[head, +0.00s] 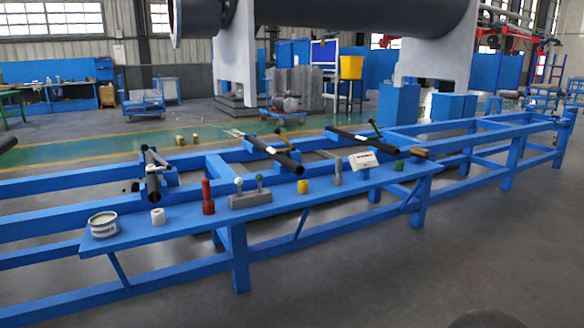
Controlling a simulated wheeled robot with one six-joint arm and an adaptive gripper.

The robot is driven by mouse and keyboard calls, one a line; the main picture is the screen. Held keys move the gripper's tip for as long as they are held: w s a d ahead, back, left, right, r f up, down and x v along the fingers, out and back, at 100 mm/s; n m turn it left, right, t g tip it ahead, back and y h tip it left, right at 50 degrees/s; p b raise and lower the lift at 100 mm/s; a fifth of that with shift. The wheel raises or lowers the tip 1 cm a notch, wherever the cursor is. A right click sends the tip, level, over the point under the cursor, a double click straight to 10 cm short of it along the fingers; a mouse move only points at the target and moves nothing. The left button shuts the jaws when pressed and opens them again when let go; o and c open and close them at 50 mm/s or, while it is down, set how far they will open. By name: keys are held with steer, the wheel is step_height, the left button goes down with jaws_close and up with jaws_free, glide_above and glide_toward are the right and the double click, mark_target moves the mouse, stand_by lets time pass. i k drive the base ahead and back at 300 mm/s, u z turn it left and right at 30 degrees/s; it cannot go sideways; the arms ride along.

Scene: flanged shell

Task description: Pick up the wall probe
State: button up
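I cannot tell for certain which item is the wall probe. A grey block (250,201) on the blue shelf holds two small upright pieces, one with a white top (239,184) and one with a green top (259,180). Right of it, a small grey upright piece (338,172) stands beside a tilted white labelled box (364,160). My gripper is not in view.
The blue shelf (285,204) also holds an open tin (104,225), a white roll (158,216), a red bottle-like item (207,197), a yellow cylinder (303,187) and a green one (399,165). Dark tubes lie behind. A large grey shell (350,20) hangs above.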

mark_target(338, 159)
steer(key=z, duration=0.6)
steer(key=i, duration=1.7)
steer(key=u, duration=0.85)
steer(key=i, duration=0.75)
steer(key=u, duration=0.7)
